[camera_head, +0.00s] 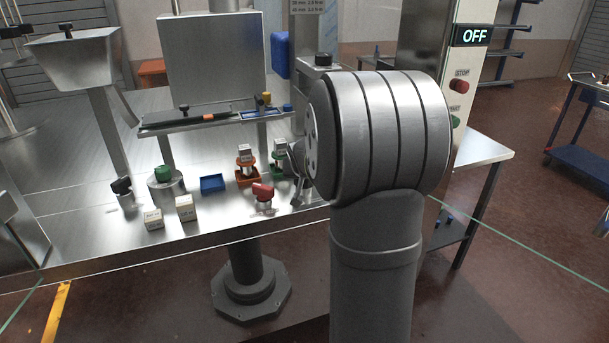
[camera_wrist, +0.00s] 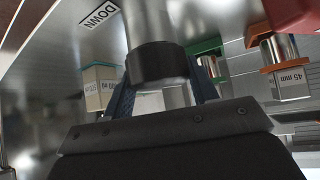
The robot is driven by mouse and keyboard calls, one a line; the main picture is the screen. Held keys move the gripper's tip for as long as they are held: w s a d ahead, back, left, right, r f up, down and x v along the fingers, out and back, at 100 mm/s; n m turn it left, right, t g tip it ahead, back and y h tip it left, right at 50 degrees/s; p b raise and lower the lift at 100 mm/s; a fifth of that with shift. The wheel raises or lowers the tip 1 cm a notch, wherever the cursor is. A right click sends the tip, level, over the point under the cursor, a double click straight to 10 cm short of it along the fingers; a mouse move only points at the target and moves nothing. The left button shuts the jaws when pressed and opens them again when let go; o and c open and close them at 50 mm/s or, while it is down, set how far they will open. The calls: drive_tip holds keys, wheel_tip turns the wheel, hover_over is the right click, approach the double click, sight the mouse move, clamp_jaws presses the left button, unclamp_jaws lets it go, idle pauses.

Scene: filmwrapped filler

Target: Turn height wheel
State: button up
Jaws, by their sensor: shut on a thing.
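In the wrist view my gripper (camera_wrist: 160,80) has its two blue-faced fingers on either side of a dark round wheel with a steel shaft, which I take to be the height wheel (camera_wrist: 155,64). The gripper is shut on it. The far side of the wheel is not visible.
Orange (camera_head: 247,167) and green (camera_head: 279,163) holders with steel pieces stand close to my arm. A red-handled part (camera_head: 263,193), a blue tray (camera_head: 212,183) and two pale blocks (camera_head: 185,208) sit on the steel table (camera_head: 100,245). An OFF sign (camera_head: 474,36) is at right.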

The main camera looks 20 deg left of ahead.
drive_tip(key=shift+m+t+h, duration=0.5)
drive_tip(key=shift+m+h, duration=1.1)
drive_tip(key=shift+m, duration=0.6)
drive_tip(key=shift+m+h, duration=0.3)
drive_tip(key=shift+m, duration=0.1)
drive_tip(key=o, duration=1)
drive_tip(key=shift+s, duration=0.1)
drive_tip(key=v, duration=1.7)
drive_tip(key=shift+s+r, duration=0.1)
drive_tip(key=shift+r, duration=0.05)
drive_tip(key=x, duration=1.7)
drive_tip(key=shift+w, duration=0.2)
